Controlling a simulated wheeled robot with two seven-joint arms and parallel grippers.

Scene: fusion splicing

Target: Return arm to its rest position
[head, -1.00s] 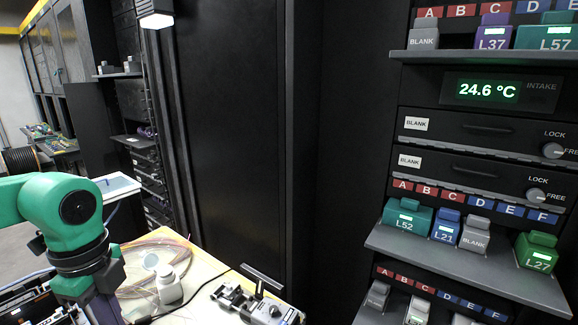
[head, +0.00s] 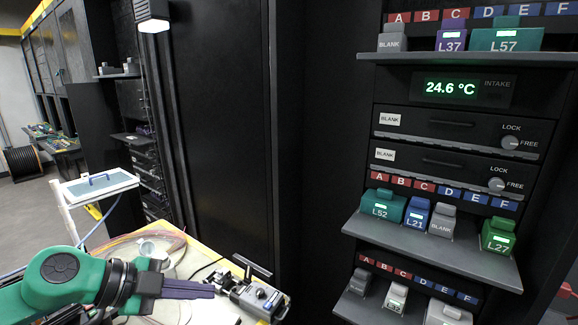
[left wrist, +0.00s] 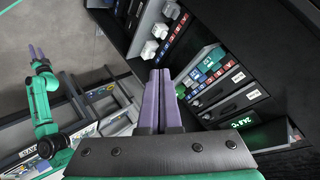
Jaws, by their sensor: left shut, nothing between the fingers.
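My left gripper (head: 212,290) has dark purple fingers pressed together with nothing between them. In the head view it reaches in from the lower left over the worktable and points right, with its tips by the grey splicing device (head: 262,298); I cannot tell whether they touch. In the left wrist view the same shut fingers (left wrist: 160,74) point towards the rack. My right arm shows at the left of that view, its purple gripper (left wrist: 37,52) raised and small; its finger gap is unclear.
The rack shelf (head: 430,252) with coloured labelled modules stands at the right. A dark cabinet door (head: 225,130) rises behind the table. A white-framed stand (head: 98,187) is at the left. A coil of fibre (head: 170,240) lies on the table. Open floor shows at far left.

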